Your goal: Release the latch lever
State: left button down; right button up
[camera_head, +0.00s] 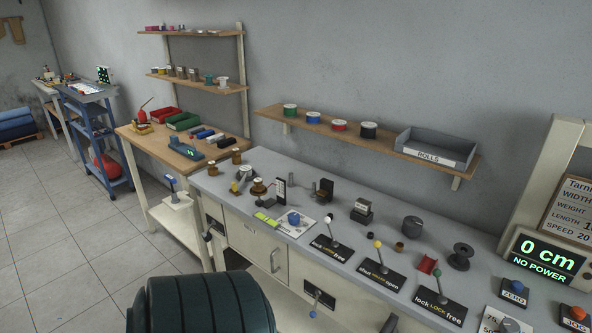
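Three small levers stand in a row along the bench's front edge, each on a black label plate. One has a white knob (327,219) and a plate reading lock and free. One has a yellow knob (378,244) and a plate reading shut and open. All three stand nearly upright, tipped slightly left. A blue-knobbed lever (316,294) is on the bench's front panel. I cannot tell which one is the latch lever. Neither gripper is in view.
The grey bench (303,208) carries spools and small parts behind the levers. A display (543,257) reads 0 cm and NO POWER, with blue and orange buttons nearby. A dark green ribbed object (200,303) fills the bottom left of centre. Tiled floor (60,230) is open at left.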

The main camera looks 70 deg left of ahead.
aim_at(327, 220)
jog(key=j+u, duration=0.2)
jog(key=u, duration=1.6)
